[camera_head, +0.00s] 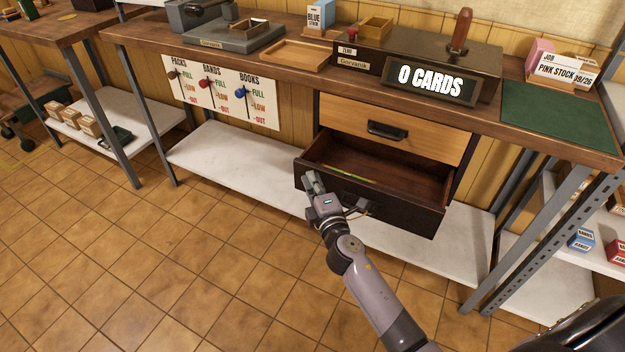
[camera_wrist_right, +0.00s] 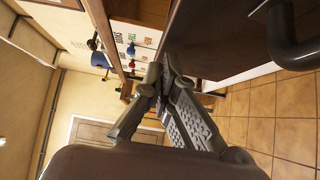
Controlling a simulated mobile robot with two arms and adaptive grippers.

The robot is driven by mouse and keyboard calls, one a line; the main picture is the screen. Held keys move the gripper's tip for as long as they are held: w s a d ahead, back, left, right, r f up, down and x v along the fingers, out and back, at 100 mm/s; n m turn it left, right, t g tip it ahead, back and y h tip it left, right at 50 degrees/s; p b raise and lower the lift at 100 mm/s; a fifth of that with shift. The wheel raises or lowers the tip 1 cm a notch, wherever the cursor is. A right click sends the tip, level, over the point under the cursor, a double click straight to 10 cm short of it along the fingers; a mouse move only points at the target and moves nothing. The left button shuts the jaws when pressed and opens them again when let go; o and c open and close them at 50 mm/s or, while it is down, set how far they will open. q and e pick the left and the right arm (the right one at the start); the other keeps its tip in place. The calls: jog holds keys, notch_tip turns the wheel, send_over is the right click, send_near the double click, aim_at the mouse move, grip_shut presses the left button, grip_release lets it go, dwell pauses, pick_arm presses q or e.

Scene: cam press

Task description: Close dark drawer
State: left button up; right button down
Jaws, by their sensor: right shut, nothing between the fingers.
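The dark drawer (camera_head: 405,205) is pulled out below a light wooden drawer (camera_head: 395,132) in the unit under the bench. Its inside shows, with a thin greenish-yellow item (camera_head: 350,174) near its left side. My right gripper (camera_head: 311,180) is shut and empty at the left part of the drawer's front, near its top edge; I cannot tell whether it touches. In the right wrist view the shut fingers (camera_wrist_right: 160,85) are beside a dark panel (camera_wrist_right: 205,40), with a dark curved handle (camera_wrist_right: 285,35) at the upper right. My left gripper is not in view.
The bench top (camera_head: 300,50) holds a counter box with a "0 CARDS" sign (camera_head: 432,82), a wooden tray (camera_head: 290,54) and a green mat (camera_head: 558,115). A white lower shelf (camera_head: 235,165) runs beneath the bench. The tiled floor (camera_head: 150,250) in front is clear.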

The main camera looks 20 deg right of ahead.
jog(key=shift+w+d, duration=0.35)
jog(key=shift+d, duration=0.1)
jog(key=w+d, duration=0.2)
jog(key=d, duration=0.1)
jog(key=w+d+b, duration=0.1)
jog(key=w+d, duration=0.2)
jog(key=shift+w+d, duration=0.2)
jog(key=w+d, duration=0.2)
jog(key=w+d+b, duration=0.1)
jog(key=w+d, duration=0.1)
jog(key=d, duration=0.1)
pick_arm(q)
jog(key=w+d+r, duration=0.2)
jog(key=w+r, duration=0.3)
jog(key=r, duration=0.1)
pick_arm(e)
jog(key=shift+a, duration=0.1)
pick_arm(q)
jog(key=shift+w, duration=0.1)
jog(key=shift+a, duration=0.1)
pick_arm(e)
jog(key=shift+a, duration=0.15)
